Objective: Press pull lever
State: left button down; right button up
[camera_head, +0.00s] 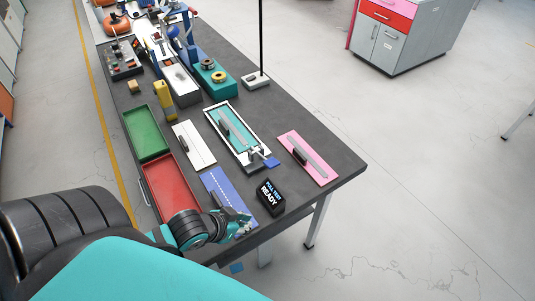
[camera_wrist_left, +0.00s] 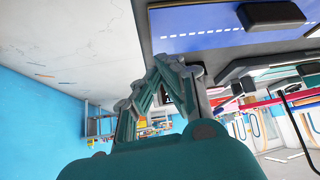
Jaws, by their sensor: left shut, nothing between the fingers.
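A clamp fixture (camera_head: 217,116) with a white frame and a teal strip lies on the dark table, with a grey bar along it. A blue-tipped lever (camera_head: 271,162) sticks out at its near right end; I take it for the pull lever. A black display (camera_head: 270,197) reading "PULL TEST READY" stands nearer the table's front edge. My left gripper (camera_head: 244,221) is shut and empty at the near end of the blue board, left of the display and apart from the lever. Its teal fingers (camera_wrist_left: 158,78) also show in the left wrist view. My right gripper is not in view.
The blue board (camera_head: 221,187) with a white dashed line also shows in the left wrist view (camera_wrist_left: 225,32). Red (camera_head: 172,190) and green (camera_head: 147,135) trays lie left, a pink board (camera_head: 307,160) right. A thin pole (camera_head: 261,40) rises behind.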

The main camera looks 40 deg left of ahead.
pick_arm(q)
jog(key=w+a+r+t+h, duration=0.5)
jog(key=w+a+r+t, duration=0.1)
jog(key=w+a+r, duration=0.4)
notch_tip(320, 180, up, 3)
jog(key=shift+a+f+h, duration=0.2)
jog(key=shift+a+h, duration=0.1)
jog(key=shift+a, duration=0.25)
jog(key=shift+d, duration=0.1)
jog(key=b, duration=0.4)
send_over(266, 163)
jog(key=a, duration=0.1)
jog(key=shift+w+f, duration=0.15)
jog(key=shift+f, duration=0.4)
jog(key=shift+w+f, duration=0.15)
jog(key=shift+f, duration=0.4)
jog(key=shift+s+d+f+p, duration=0.15)
jog(key=shift+f+p, duration=0.1)
jog(key=shift+f, duration=0.35)
jog(key=shift+s+d+f+p, duration=0.15)
jog(key=shift+f+p, duration=0.1)
jog(key=shift+f, duration=0.35)
jog(key=shift+d+f, duration=0.25)
jog(key=shift+f, duration=0.5)
